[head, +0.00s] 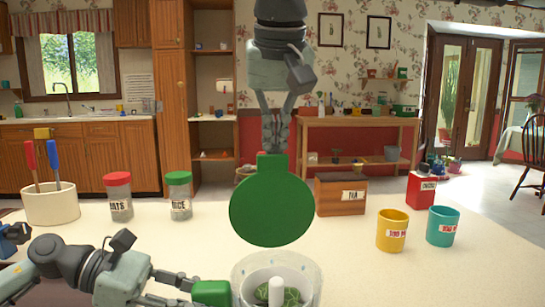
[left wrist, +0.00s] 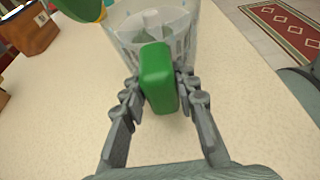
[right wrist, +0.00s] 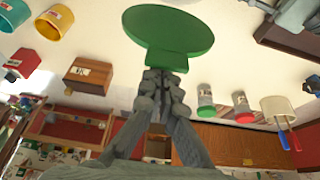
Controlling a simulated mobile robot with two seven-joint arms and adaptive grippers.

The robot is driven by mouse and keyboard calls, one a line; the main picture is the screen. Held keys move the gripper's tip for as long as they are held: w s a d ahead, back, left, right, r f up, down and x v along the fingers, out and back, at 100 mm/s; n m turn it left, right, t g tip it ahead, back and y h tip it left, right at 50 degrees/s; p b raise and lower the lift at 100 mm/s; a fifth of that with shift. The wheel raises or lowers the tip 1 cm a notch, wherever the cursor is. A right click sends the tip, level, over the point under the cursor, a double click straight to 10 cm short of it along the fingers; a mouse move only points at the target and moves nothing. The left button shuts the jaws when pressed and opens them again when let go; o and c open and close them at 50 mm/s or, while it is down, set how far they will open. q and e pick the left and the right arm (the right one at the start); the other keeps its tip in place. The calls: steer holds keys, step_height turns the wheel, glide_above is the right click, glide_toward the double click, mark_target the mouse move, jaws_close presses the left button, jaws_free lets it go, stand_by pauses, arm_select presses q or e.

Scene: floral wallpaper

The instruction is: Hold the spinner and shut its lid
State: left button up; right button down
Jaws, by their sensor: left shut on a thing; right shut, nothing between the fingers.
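The spinner is a clear bowl (head: 310,270) at the bottom of the head view, with a white post (head: 275,291) and green leaves inside. Its round green lid (head: 271,207) stands up open at the bowl's far side, tab on top. A green handle (head: 211,293) sticks out from the bowl's left side. My left gripper (left wrist: 160,88) is shut on this handle, one finger on each side. My right gripper (head: 271,148) points down at the lid's tab; its fingers are closed together at the tab (right wrist: 167,62). Whether they touch it I cannot tell.
Behind the spinner stand a wooden box (head: 341,195), a red-lidded jar (head: 118,196) and a green-lidded jar (head: 179,195). A yellow cup (head: 392,231) and a teal cup (head: 442,226) are at right. A crock (head: 50,204) with utensils is at left. The counter right of the bowl is clear.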

steer(key=s+f+t, duration=0.2)
steer(key=s+f, duration=0.4)
steer(key=s, duration=0.3)
steer(key=s+f+t, duration=0.1)
steer(key=s+f, duration=0.5)
steer(key=s, duration=0.2)
steer(key=shift+s+f+t, duration=0.25)
steer(key=shift+s+t, duration=0.1)
steer(key=shift+t, duration=0.05)
